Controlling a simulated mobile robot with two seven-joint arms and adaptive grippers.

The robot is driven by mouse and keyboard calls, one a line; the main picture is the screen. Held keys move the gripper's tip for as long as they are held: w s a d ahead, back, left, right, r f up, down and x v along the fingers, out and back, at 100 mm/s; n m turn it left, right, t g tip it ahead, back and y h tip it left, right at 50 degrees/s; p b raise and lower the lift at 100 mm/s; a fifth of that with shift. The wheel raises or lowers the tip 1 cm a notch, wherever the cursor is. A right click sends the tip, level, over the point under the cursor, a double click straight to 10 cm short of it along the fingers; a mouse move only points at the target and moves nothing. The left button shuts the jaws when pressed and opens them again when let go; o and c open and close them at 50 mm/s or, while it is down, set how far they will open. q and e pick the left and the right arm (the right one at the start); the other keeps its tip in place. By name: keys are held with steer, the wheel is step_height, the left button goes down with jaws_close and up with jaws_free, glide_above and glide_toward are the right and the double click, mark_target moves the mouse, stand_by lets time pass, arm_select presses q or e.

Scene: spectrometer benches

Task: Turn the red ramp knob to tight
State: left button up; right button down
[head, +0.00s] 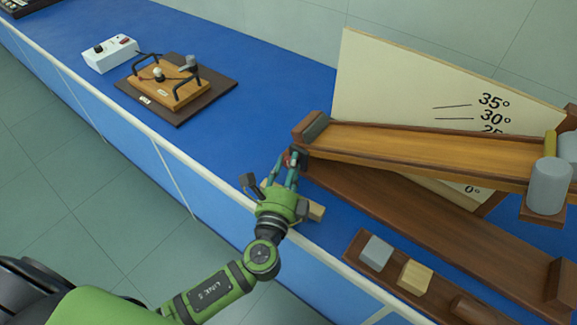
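The red ramp knob (287,159) shows only as a small red patch at the lower left end of the wooden ramp (420,150), mostly hidden by my fingers. My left gripper (284,165) reaches up to it from below, with teal fingers around or against the knob. I cannot tell whether the fingers are shut on it. The ramp is tilted, and a cream angle board (395,80) with degree marks stands behind it. Any tight mark on the knob is hidden. My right gripper is not in view.
A tray (353,248) with several blocks lies at the front right. A grey cylinder (548,187) stands at the ramp's right end. A wooden apparatus (168,85) and a white box (110,53) sit at the back left. The blue bench top (225,130) between is clear.

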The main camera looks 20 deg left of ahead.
arm_select(q)
steer(key=o, duration=0.4)
steer(key=shift+r, duration=0.1)
steer(key=shift+d, duration=0.1)
